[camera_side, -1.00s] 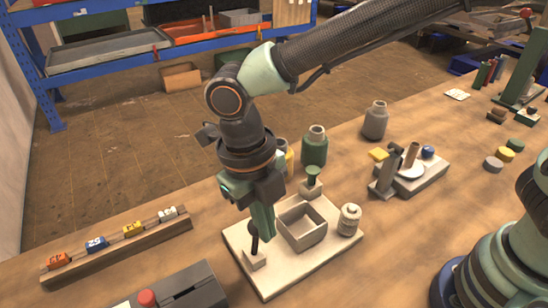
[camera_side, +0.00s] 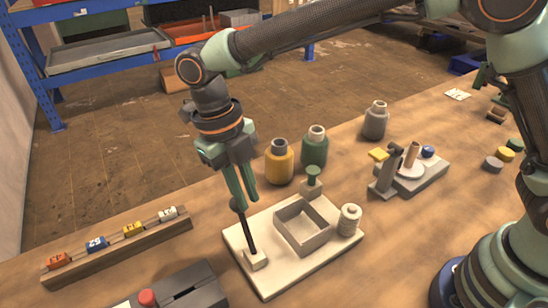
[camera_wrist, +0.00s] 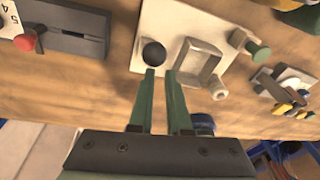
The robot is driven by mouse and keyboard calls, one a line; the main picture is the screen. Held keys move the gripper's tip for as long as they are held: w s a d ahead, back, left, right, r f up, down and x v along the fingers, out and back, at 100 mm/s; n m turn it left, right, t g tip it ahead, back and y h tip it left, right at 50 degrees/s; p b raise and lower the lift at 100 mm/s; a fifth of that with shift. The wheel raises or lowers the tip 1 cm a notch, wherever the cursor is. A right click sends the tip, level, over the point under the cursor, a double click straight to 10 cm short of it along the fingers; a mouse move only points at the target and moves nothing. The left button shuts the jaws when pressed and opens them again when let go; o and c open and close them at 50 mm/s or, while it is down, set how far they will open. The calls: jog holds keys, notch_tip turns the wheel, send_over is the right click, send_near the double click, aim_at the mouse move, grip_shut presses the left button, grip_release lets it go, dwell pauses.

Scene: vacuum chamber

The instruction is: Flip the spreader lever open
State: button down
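The lever is a dark rod (camera_side: 247,232) with a black ball knob (camera_wrist: 153,53). It rises from a small cream block (camera_side: 255,260) on a cream plate (camera_side: 285,278) and leans left in the side view. My gripper (camera_side: 247,203) is above the plate, with its green fingers pointing down beside the knob. In the wrist view the fingertips (camera_wrist: 160,72) are apart with a gap between them, and nothing is held. The knob is just beyond the left fingertip; I cannot tell if they touch.
The plate also carries an open box (camera_side: 304,228), a green knob (camera_side: 313,182) and a white ribbed cylinder (camera_side: 349,220). Yellow (camera_side: 279,162) and green (camera_side: 314,148) bottles stand behind. A grey device with a red button (camera_side: 147,298) lies at front left, near a tag rack (camera_side: 118,245).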

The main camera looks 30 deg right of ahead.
jog(key=shift+w+a+f+t+y, duration=0.1)
jog(key=shift+w+f+t+y, duration=0.1)
jog(key=shift+w, duration=0.3)
jog(key=shift+w+a+f+t+y, duration=0.1)
jog(key=shift+w+f, duration=0.05)
jog(key=shift+w, duration=0.35)
jog(key=s+d+r, duration=0.1)
jog(key=s+r, duration=0.2)
jog(key=s, duration=0.1)
jog(key=w+r+g, duration=0.1)
jog(key=w+r, duration=0.4)
jog(key=w, duration=0.2)
jog(key=shift+w+a+r, duration=0.15)
jog(key=shift+w+r, duration=0.05)
jog(key=shift+w, duration=0.1)
